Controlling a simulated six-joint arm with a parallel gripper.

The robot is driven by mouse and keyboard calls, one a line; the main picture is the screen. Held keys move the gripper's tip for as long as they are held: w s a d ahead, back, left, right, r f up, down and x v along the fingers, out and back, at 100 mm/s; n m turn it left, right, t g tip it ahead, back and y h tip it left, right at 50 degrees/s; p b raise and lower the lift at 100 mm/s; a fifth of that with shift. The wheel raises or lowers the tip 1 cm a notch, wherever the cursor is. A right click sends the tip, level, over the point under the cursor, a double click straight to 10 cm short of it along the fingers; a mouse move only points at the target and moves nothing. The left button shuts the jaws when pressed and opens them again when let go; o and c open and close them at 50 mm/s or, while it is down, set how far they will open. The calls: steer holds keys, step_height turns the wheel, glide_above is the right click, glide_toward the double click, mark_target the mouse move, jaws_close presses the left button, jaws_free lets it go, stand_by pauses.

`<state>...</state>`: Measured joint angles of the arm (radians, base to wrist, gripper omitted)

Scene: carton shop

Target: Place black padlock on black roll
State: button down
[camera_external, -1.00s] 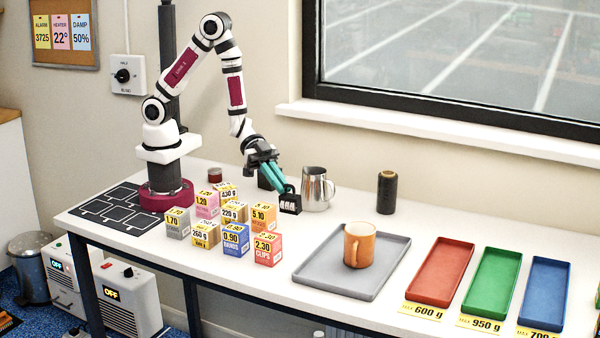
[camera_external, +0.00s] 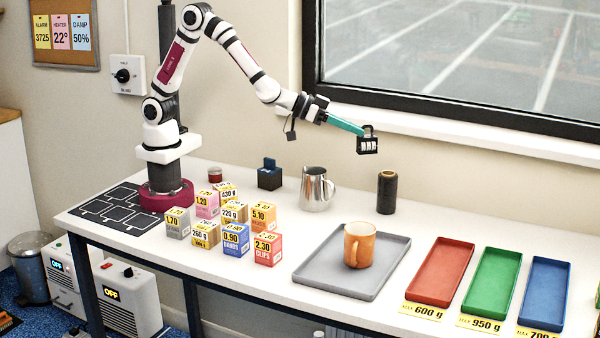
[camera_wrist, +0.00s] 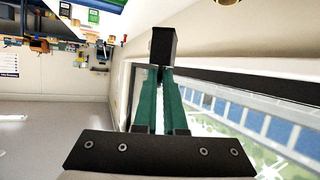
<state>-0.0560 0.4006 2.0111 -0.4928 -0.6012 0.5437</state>
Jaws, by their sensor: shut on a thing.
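My gripper (camera_external: 362,131) is shut on the black padlock (camera_external: 368,146), which has white number dials on its face. It holds the padlock in the air, above and a little left of the black roll. In the wrist view the padlock (camera_wrist: 163,45) is a dark block at the tips of the green fingers (camera_wrist: 158,72). The black roll (camera_external: 387,193) stands upright on the white table behind the grey tray, with nothing on top. The roll cannot be made out in the wrist view.
A metal jug (camera_external: 315,190) stands left of the roll. An orange mug (camera_external: 358,245) sits on the grey tray (camera_external: 330,275). Several small price boxes (camera_external: 236,240) and a dark box (camera_external: 269,178) are further left. Red, green and blue trays (camera_external: 495,282) lie at right.

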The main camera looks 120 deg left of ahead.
mark_target(360, 137)
steer(key=r+n+y, duration=0.1)
steer(key=w+r+n+g+y, duration=0.1)
steer(key=n+y, duration=0.1)
steer(key=shift+w+a+r+n+g, duration=0.1)
steer(key=shift+w+a+n+g, duration=0.1)
steer(key=shift+n+g, duration=0.1)
steer(key=shift+w+d+r+n+g+y, duration=0.15)
steer(key=shift+w+n+g+y, duration=0.1)
steer(key=shift+n+g+y, duration=0.6)
steer(key=shift+s+d+f+n+g+y, duration=0.1)
steer(key=shift+s+f+n+g+y, duration=0.1)
steer(key=shift+n+g+y, duration=0.2)
steer(key=w+a+f, duration=0.1)
steer(key=a+f, duration=1)
steer(key=shift+w+f+g, duration=0.2)
steer(key=shift+w+g, duration=0.2)
steer(key=shift+g, duration=0.05)
steer(key=shift+a+f+y, duration=0.1)
steer(key=shift+y, duration=0.15)
